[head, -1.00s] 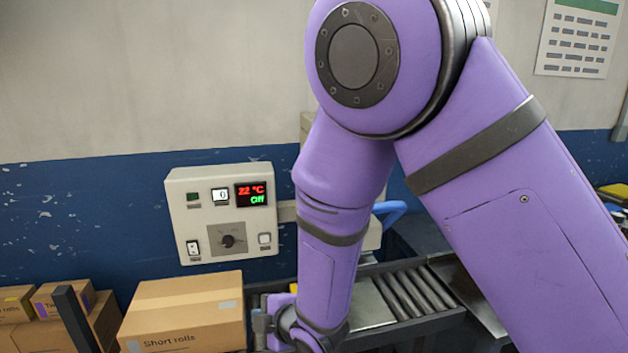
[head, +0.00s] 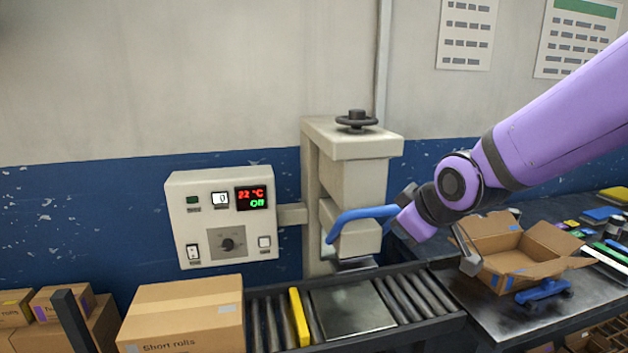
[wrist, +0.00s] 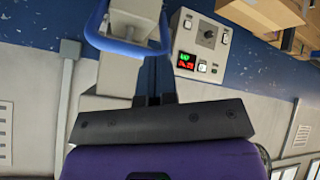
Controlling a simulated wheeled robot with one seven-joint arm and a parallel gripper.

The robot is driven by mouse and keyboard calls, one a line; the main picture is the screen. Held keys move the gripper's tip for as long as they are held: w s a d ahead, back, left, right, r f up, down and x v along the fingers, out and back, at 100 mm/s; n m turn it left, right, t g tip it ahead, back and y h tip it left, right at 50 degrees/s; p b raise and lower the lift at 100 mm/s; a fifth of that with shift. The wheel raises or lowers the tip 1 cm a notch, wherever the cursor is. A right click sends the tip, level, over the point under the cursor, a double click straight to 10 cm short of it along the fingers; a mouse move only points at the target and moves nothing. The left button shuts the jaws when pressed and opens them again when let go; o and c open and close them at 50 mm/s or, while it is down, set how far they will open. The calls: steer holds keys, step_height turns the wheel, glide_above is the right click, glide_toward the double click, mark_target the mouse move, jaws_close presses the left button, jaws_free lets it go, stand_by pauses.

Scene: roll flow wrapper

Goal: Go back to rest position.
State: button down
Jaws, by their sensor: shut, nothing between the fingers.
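My gripper (head: 469,262) is at the end of my purple arm in the right half of the head view. It hangs beside the left edge of the open cardboard box, to the right of the blue handle of the press; I cannot tell whether it touches the box. In the wrist view my gripper (wrist: 156,75) shows its dark fingers together, with nothing between them.
The press (head: 352,160) with its blue handle (head: 362,215) stands behind the roller conveyor (head: 405,292). A control box (head: 222,218) reads 22 °C and Off. The open box (head: 490,222) is at right. A closed "Short rolls" box (head: 180,312) is at front left.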

steer(key=s+d+r+m+g+h, duration=0.1)
steer(key=s+d+r+m, duration=0.3)
steer(key=s+d, duration=0.3)
steer(key=s+d+r+m+g+h, duration=0.1)
steer(key=s+d+m, duration=0.4)
steer(key=s, duration=0.8)
step_height(320, 180, up, 3)
steer(key=shift+s+d+f+m+g+h, duration=0.1)
steer(key=shift+s+d+m+g+h, duration=0.3)
steer(key=shift+d, duration=0.85)
steer(key=shift+w, duration=0.2)
